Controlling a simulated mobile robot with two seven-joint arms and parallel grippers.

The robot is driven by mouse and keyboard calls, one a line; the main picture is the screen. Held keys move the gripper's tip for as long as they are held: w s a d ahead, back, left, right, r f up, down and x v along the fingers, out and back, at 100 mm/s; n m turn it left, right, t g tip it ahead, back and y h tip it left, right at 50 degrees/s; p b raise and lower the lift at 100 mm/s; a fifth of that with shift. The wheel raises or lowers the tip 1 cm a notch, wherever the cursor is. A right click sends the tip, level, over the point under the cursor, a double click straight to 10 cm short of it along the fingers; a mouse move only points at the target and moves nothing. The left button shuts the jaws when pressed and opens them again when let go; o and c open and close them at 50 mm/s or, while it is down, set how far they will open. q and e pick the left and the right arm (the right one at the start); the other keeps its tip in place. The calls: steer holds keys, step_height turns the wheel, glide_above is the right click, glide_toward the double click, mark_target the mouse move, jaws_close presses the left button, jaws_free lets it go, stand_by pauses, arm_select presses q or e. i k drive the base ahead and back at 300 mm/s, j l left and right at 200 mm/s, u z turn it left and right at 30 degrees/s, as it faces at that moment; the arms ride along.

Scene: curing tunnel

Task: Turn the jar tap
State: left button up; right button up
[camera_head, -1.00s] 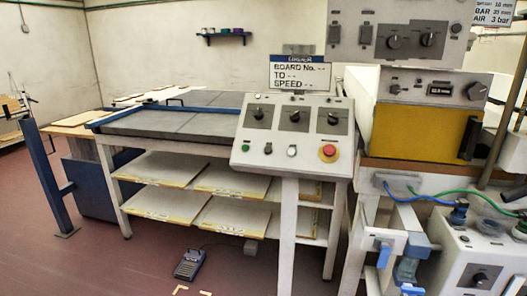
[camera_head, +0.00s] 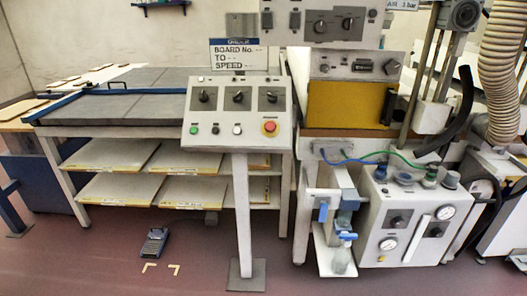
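A small clear jar (camera_head: 340,262) stands on a white bracket shelf below the yellow-fronted machine, right of centre. A blue tap (camera_head: 347,236) sits at the top of the jar, its handle lying roughly sideways. A second blue lever (camera_head: 323,211) hangs upright on the white unit just above and to the left. Which of the two blue parts is the jar tap is not certain, but the one on the jar touches it. Neither of my grippers shows in this view.
A control post (camera_head: 240,215) with a red button stands left of the jar. A white gauge box (camera_head: 410,220) with hoses stands close on its right. Shelved table (camera_head: 110,135) is at left. A blue-grey pedal (camera_head: 154,242) lies on the floor. Floor in front is open.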

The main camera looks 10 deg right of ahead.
mark_target(347, 237)
steer(key=z, duration=1.75)
steer(key=i+j+u, duration=0.25)
steer(key=i+j, duration=0.6)
